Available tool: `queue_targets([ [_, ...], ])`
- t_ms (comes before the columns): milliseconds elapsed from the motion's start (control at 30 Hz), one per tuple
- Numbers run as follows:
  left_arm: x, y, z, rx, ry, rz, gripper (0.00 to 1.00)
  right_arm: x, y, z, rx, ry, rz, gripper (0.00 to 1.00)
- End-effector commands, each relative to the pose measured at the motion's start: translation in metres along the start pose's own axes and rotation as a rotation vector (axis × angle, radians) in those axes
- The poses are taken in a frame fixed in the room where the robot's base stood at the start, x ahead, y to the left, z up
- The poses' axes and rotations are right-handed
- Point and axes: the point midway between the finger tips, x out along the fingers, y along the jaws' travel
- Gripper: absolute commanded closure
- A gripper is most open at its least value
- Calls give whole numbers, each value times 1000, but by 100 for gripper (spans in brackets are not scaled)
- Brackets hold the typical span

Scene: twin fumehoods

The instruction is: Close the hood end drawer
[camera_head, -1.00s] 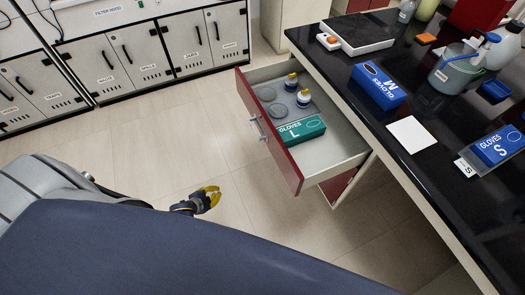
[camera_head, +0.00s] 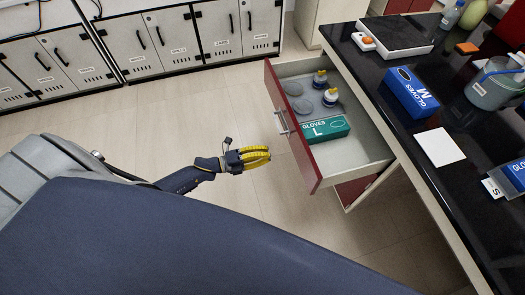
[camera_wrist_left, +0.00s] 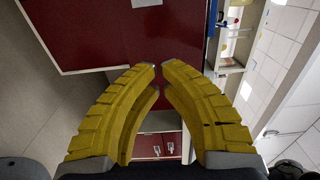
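The hood end drawer (camera_head: 318,168) is pulled out from the end of the black-topped bench. It has a red front and a metal bar handle (camera_head: 284,123). It holds a green gloves box (camera_head: 324,129), two small yellow-capped bottles and grey round dishes. My left gripper (camera_head: 268,153) has yellow fingers and is left of the drawer front, apart from it, pointing toward it. In the left wrist view, the fingertips (camera_wrist_left: 160,68) nearly meet with nothing between them. The red drawer front (camera_wrist_left: 90,35) fills the upper left there. My right gripper is not in view.
The black bench top (camera_head: 425,155) carries a blue gloves box (camera_head: 410,92), a white card (camera_head: 440,147), a scale and a grey container. Grey-white cabinets (camera_head: 150,45) line the back left. The floor (camera_head: 210,120) between them and the drawer is clear.

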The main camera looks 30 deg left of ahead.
Motion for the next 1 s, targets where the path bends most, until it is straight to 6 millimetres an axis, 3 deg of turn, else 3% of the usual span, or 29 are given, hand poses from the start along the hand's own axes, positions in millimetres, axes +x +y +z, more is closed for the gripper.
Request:
queue_targets([
  [200,41,-1,0,-1,-1,-2,100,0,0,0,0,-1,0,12],
  [500,83,0,1,-1,-2,0,100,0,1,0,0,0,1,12],
  [700,98,0,0,-2,-2,1,100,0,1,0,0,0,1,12],
  [1000,102,1,1,-1,-2,2,100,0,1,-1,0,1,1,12],
])
